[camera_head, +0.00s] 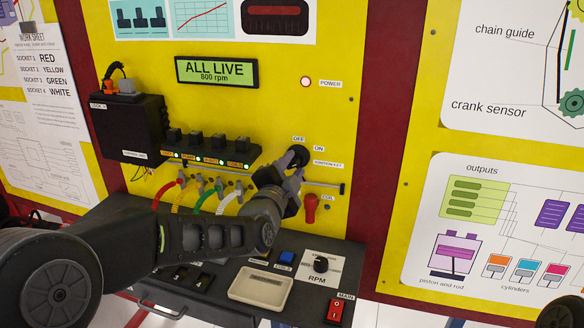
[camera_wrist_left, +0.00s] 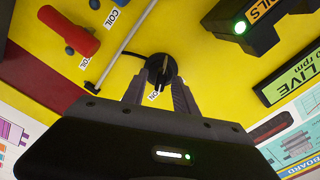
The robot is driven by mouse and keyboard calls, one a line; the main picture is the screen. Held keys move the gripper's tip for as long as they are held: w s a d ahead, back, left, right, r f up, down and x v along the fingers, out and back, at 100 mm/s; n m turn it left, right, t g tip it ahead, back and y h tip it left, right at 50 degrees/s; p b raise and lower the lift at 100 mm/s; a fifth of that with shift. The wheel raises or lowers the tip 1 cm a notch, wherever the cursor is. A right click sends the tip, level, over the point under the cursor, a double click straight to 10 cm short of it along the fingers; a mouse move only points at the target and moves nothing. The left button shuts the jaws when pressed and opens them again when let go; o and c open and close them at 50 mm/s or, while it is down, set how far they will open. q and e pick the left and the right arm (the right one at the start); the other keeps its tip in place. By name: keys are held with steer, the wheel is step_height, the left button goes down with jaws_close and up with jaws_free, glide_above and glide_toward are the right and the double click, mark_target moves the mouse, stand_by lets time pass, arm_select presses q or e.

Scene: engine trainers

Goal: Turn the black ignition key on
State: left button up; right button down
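The black ignition key (camera_head: 298,156) sits in its round switch on the yellow panel, between the OFF and ON labels. In the left wrist view the key (camera_wrist_left: 159,72) is a dark round knob with a thin grip, close in front of my fingers. My left gripper (camera_head: 290,178) is at the key, mostly hiding its lower part in the head view. In the left wrist view its two fingers (camera_wrist_left: 158,88) stand apart on either side of the key, with yellow panel showing between them. Whether a finger touches the key is unclear. My right gripper is not in view.
The display (camera_head: 216,72) reads ALL LIVE, 800 rpm, and the POWER lamp (camera_head: 306,82) is above the key. A red coil handle (camera_head: 311,207) and a grey rod (camera_head: 325,185) are close below. A black console (camera_head: 225,290) with an RPM knob (camera_head: 320,264) juts out underneath.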

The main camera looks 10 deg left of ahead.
arm_select(q)
steer(key=s+b, duration=0.1)
steer(key=s, duration=0.6)
steer(key=shift+s+a, duration=0.25)
steer(key=shift+s, duration=0.15)
